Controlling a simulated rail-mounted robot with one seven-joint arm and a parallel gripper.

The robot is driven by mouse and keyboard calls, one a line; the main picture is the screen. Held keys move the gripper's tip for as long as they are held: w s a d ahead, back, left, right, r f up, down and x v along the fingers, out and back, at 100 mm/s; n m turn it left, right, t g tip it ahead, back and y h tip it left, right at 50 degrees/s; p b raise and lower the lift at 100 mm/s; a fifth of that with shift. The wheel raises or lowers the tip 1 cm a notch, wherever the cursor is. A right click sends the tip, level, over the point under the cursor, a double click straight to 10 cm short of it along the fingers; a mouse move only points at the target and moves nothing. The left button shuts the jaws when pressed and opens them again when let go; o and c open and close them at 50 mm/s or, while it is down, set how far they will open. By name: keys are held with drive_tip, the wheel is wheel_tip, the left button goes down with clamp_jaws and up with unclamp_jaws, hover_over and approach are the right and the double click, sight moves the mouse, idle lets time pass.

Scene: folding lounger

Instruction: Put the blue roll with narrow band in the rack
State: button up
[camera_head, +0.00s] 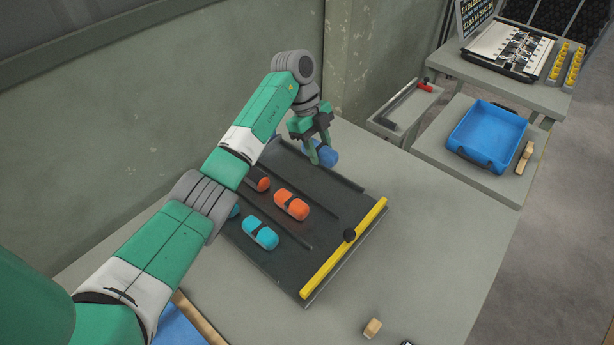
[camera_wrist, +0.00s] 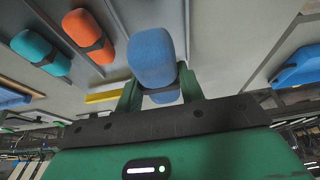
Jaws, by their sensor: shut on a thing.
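My gripper (camera_head: 318,150) is shut on a blue roll (camera_head: 327,156). That far lane looks empty.
Orange rolls (camera_head: 291,204) and cyan rolls (camera_head: 260,233) with grey bands lie in the other lanes, partly hidden by my arm. A blue tray (camera_head: 486,134) stands on the right side table. The wall is close behind the rack.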

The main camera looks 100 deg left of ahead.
sight(322, 187)
wheel_tip(322, 187, down, 10)
drive_tip(key=b, duration=0.2)
drive_tip(key=shift+b, duration=0.4)
drive_tip(key=shift+f, duration=0.1)
drive_tip(key=o, duration=1)
drive_tip(key=shift+o, duration=0.2)
drive_tip(key=p+v, duration=0.3)
drive_tip(key=v, duration=0.9)
drive_tip(key=shift+w, duration=0.15)
